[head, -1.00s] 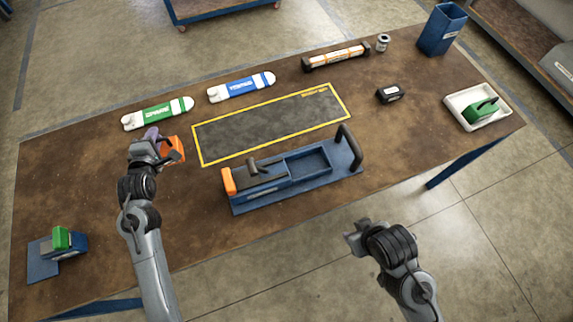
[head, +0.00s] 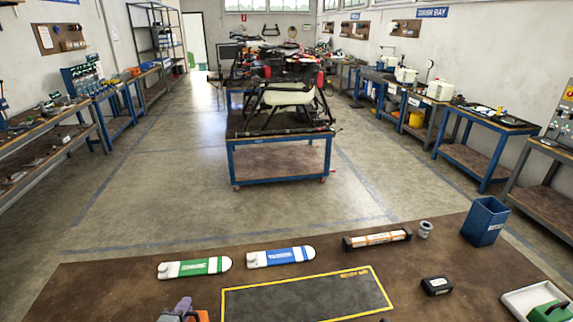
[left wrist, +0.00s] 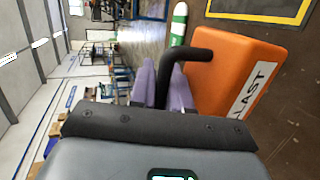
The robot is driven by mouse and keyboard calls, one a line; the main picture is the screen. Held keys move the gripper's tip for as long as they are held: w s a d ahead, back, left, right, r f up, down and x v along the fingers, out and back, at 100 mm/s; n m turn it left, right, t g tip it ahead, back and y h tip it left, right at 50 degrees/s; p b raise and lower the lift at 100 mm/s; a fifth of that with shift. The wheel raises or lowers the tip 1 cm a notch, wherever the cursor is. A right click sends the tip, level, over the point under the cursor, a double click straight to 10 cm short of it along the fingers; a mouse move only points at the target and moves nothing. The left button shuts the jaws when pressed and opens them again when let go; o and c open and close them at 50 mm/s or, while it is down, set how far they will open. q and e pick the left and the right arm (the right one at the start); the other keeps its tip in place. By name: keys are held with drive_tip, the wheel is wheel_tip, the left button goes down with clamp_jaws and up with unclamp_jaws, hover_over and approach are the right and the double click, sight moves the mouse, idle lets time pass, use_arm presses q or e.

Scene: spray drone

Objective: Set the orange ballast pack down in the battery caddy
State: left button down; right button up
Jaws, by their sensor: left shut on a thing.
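The orange ballast pack (left wrist: 232,78) fills the right part of the left wrist view, with a white label and a black handle (left wrist: 205,58). My left gripper (left wrist: 165,85) has its purple fingers shut on that handle. In the head view my left gripper (head: 182,310) shows only at the bottom edge, with a sliver of the orange pack beside it. The blue caddy with a black handle, seen a second ago, is below the head picture now. My right gripper is out of view.
A dark mat with a yellow border (head: 305,300) lies on the brown bench. Behind it are a green-and-white pack (head: 195,267), a blue-and-white pack (head: 281,256), and a black-and-orange bar (head: 377,239). A blue bin (head: 484,221) and white tray (head: 538,298) stand at right.

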use_arm(q)
drive_tip(key=s+f, duration=0.1)
drive_tip(key=s+d+f, duration=0.2)
drive_tip(key=s, duration=0.1)
drive_tip(key=shift+s+d, duration=0.1)
drive_tip(key=shift+d, duration=0.15)
drive_tip(key=s+d+r, duration=0.4)
drive_tip(key=s+r, duration=0.3)
drive_tip(key=s, duration=0.3)
drive_tip(key=s+r+p, duration=0.1)
drive_tip(key=r+p, duration=1)
drive_tip(key=p, duration=0.3)
drive_tip(key=s+r+p, duration=0.2)
drive_tip(key=r+p, duration=1)
drive_tip(key=p, duration=0.1)
drive_tip(key=shift+s+a+r+n+y+p, duration=0.25)
drive_tip(key=shift+a+n+y+p, duration=0.15)
